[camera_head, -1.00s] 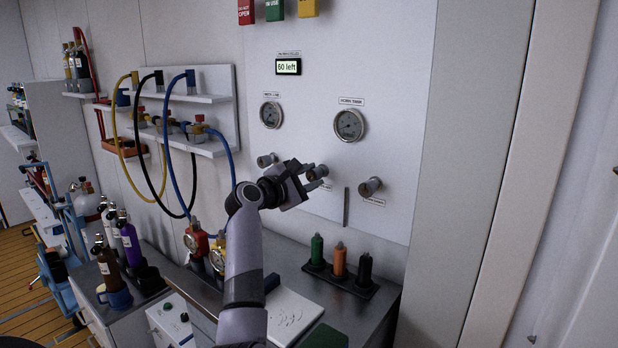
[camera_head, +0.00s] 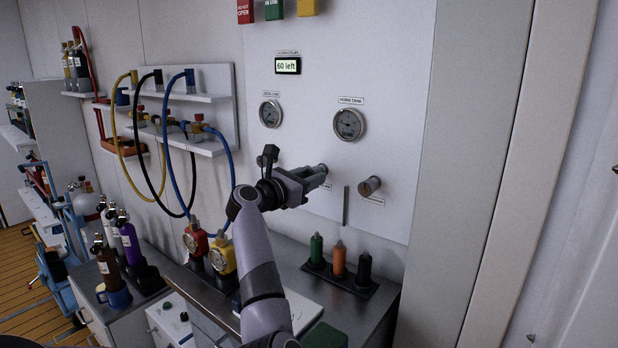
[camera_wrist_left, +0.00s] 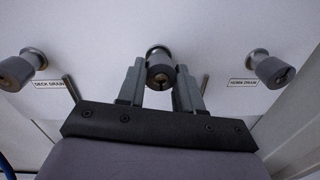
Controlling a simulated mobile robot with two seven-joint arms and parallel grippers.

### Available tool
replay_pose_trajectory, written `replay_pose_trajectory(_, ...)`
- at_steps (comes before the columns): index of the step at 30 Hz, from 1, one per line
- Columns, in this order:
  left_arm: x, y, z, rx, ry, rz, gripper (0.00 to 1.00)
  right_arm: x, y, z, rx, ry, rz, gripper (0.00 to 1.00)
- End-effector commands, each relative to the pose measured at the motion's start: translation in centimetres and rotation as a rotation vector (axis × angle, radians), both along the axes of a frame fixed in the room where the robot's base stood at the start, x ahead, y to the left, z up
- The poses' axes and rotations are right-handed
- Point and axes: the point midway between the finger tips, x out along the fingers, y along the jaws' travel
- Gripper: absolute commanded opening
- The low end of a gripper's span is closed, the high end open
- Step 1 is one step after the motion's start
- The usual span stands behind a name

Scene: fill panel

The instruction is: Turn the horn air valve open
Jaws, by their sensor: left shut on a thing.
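Round valve knobs stick out of the white wall panel. My left gripper (camera_head: 318,174) reaches the middle knob (camera_wrist_left: 160,74) and is shut on it, with one finger on each side in the left wrist view. The middle knob's label is hidden or too small to read. The right knob (camera_head: 369,186) stands free; in the left wrist view it (camera_wrist_left: 271,68) has a "HORN DRAIN" label beside it. My right gripper is not in view.
Two gauges (camera_head: 349,124) and a "60 left" display (camera_head: 288,66) are above the knobs. A thin slot (camera_head: 346,205) lies between the middle and right knobs. Below, a black rack (camera_head: 340,277) holds three bottles on the counter. Hoses (camera_head: 178,185) hang to the left.

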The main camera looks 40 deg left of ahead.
Motion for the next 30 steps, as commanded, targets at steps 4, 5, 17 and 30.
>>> replay_pose_trajectory(4, 0.03, -0.07, -0.04, -0.035, -0.003, -0.001, 0.04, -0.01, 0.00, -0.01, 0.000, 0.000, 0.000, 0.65)
replay_pose_trajectory(5, 0.02, -0.07, -0.04, -0.039, -0.003, -0.001, 0.04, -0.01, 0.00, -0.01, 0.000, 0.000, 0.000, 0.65)
replay_pose_trajectory(17, 0.01, -0.04, -0.04, -0.051, -0.004, -0.001, 0.04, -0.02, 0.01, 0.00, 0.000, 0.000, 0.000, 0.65)
replay_pose_trajectory(30, -0.02, -0.01, -0.02, -0.050, -0.005, 0.000, 0.60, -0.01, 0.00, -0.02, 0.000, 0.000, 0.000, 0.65)
